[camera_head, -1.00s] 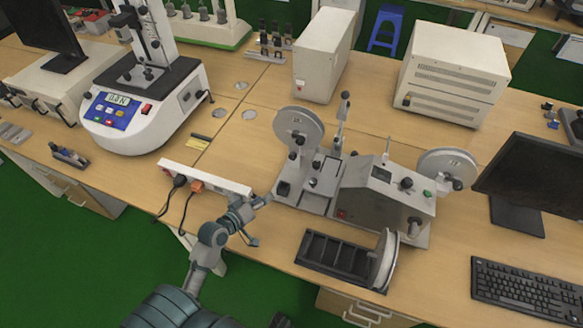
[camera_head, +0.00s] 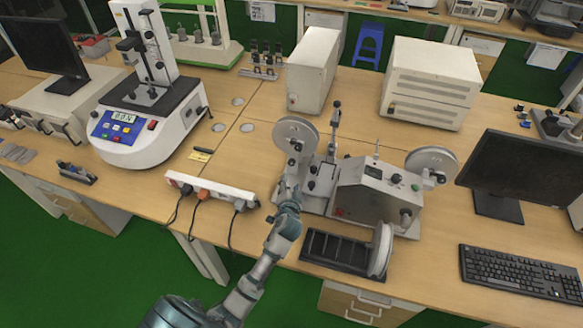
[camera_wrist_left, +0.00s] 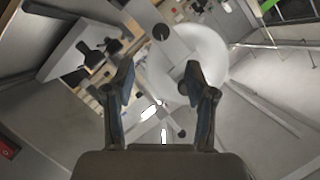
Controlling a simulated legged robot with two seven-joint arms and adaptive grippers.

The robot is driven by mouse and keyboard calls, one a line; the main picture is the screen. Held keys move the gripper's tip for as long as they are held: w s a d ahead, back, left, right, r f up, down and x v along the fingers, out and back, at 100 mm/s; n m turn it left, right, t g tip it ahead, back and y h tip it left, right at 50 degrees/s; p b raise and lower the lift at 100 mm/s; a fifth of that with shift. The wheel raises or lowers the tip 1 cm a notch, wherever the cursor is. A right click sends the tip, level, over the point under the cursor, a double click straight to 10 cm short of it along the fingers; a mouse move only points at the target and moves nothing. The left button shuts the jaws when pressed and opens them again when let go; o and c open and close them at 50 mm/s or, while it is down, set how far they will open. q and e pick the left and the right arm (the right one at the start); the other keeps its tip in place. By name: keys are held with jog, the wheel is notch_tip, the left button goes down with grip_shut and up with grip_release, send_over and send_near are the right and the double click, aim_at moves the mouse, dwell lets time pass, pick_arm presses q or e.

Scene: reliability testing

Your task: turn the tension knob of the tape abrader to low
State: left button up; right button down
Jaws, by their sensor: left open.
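The tape abrader (camera_head: 350,196) is a grey bench machine with a left reel (camera_head: 297,130), a right reel (camera_head: 432,160) and several dark knobs. One dark knob (camera_head: 296,146) is at the left reel, another (camera_head: 396,178) on the box top. I cannot tell which is the tension knob, nor read a low mark. My left gripper (camera_head: 289,187) is at the machine's left front, below the left reel. In the left wrist view my left gripper (camera_wrist_left: 160,72) has its fingers apart with nothing gripped. A pale reel disc (camera_wrist_left: 190,58) and a dark knob (camera_wrist_left: 161,33) lie beyond the fingers.
A white power strip (camera_head: 212,190) with cables lies left of my arm. A black slotted tray (camera_head: 335,253) and a front reel (camera_head: 381,250) stand at the bench's front. A monitor (camera_head: 525,178) and keyboard (camera_head: 525,272) are on the right.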

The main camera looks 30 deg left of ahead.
aim_at(291, 165)
pick_arm(q)
jog(key=b+x, duration=0.1)
jog(key=x, duration=0.9)
jog(key=shift+w+a+f, duration=0.1)
jog(key=shift+w+f, duration=0.1)
jog(key=shift+w, duration=0.05)
jog(key=shift+w+a+f, duration=0.1)
jog(key=shift+w+a, duration=0.25)
jog(key=shift+w, duration=0.15)
pick_arm(e)
jog(key=shift+w+a+r, duration=0.2)
jog(key=shift+w+r, duration=1.15)
jog(key=shift+w, duration=0.25)
pick_arm(q)
grip_shut()
